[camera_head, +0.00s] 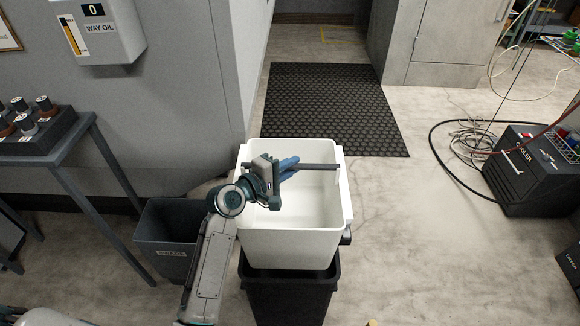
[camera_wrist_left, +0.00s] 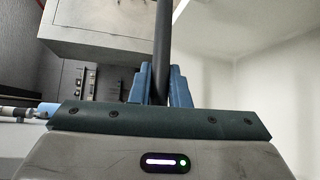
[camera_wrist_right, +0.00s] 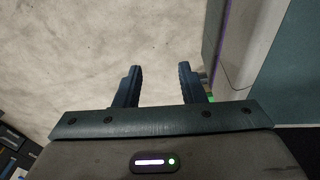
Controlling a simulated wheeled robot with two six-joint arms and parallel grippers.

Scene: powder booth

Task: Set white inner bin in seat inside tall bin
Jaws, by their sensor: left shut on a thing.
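The white inner bin (camera_head: 292,243) is upright and empty over the black tall bin (camera_head: 292,296) in the head view. The tall bin's rim shows below the white walls; whether the white bin rests on it or hangs just above, I cannot tell. A dark handle bar (camera_head: 318,166) crosses the white bin's top. My left gripper (camera_head: 288,168) is shut on this bar, its blue fingers around it; the bar also shows between the fingers in the left wrist view (camera_wrist_left: 164,50). My right gripper (camera_wrist_right: 158,88) is open and empty above bare floor.
A small grey labelled bin (camera_head: 165,232) stands left of the tall bin. A table (camera_head: 70,150) with a rack of bottles is further left. A dark mat (camera_head: 330,108) lies behind. A black cooler (camera_head: 530,175) with cables and a hose is at right. The floor between is clear.

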